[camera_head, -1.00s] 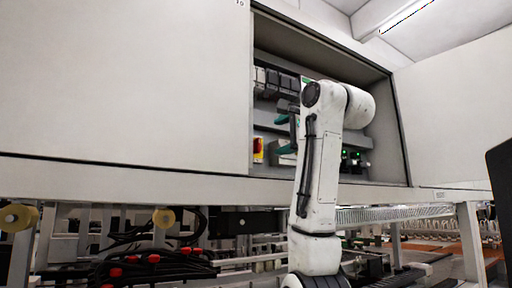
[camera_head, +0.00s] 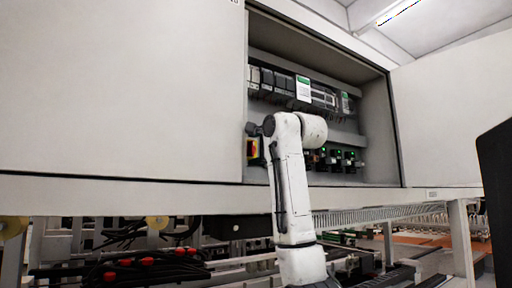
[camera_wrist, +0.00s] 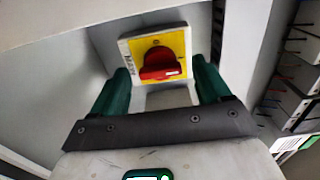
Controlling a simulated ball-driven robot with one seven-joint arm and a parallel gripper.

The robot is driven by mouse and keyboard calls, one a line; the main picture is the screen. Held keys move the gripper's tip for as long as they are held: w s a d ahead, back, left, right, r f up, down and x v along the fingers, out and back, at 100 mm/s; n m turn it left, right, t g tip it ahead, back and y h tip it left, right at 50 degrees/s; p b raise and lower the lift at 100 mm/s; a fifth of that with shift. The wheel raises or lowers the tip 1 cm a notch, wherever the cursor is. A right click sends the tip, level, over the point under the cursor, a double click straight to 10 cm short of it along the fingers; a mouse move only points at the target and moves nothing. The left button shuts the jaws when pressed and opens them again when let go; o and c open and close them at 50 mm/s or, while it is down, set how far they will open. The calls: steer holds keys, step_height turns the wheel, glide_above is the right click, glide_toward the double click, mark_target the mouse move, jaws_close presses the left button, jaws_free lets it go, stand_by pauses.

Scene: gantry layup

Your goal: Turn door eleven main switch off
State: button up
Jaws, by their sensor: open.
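The main switch (camera_head: 252,149), a red knob on a yellow plate, sits inside the open cabinet at its left side. In the wrist view the red knob (camera_wrist: 160,66) stands on the yellow plate (camera_wrist: 172,41), which carries partly readable lettering on its left edge. My gripper (camera_wrist: 162,68) is open, its two green fingers on either side of the knob in the picture, with a gap to it on both sides. I cannot tell how far the fingertips are from the plate. In the head view my arm hides most of the gripper.
The cabinet (camera_head: 120,90) has a wide closed panel to the left of the opening and another panel (camera_head: 450,110) at the right. Black modules (camera_head: 275,80) and green-lit devices (camera_head: 335,158) line the inside. Wires and terminals (camera_wrist: 295,75) show at the right in the wrist view.

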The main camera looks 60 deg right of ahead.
steer(key=c, duration=1)
steer(key=shift+c, duration=0.2)
steer(key=shift+n, duration=0.4)
steer(key=n, duration=0.3)
steer(key=shift+f, duration=0.1)
steer(key=n, duration=0.9)
steer(key=shift+n, duration=2.6)
